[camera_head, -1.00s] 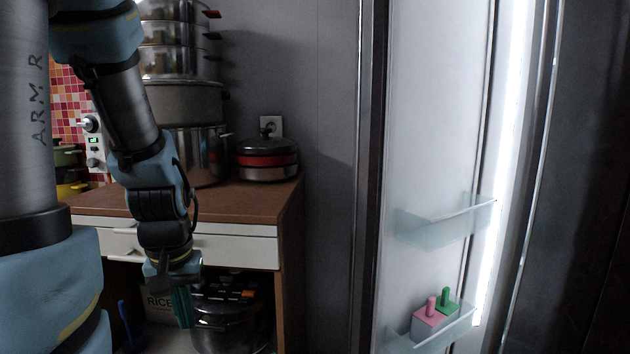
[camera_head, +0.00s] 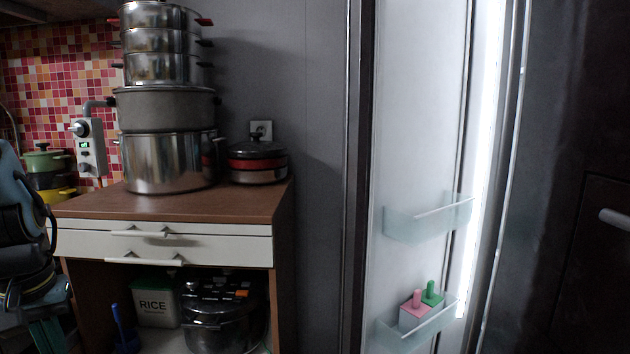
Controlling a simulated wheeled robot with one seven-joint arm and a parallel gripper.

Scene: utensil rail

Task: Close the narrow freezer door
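The narrow freezer door (camera_head: 415,110) stands open at the right of the head view, its pale inner face toward me. It carries a clear upper shelf (camera_head: 428,222) and a clear lower shelf (camera_head: 420,328). A pink-lidded box (camera_head: 414,312) and a green-topped item (camera_head: 432,296) sit in the lower shelf. A bright light strip (camera_head: 484,150) runs beside the inner face. My gripper (camera_head: 48,338) is at the lower left edge, partly cut off, far from the door. Its fingers are too unclear to judge.
A wooden cabinet (camera_head: 170,205) with white drawers stands at the left, stacked with steel pots (camera_head: 165,160). A rice box (camera_head: 155,306) and a pressure cooker (camera_head: 222,318) are below. A dark panel (camera_head: 570,130) with a handle (camera_head: 614,219) fills the right.

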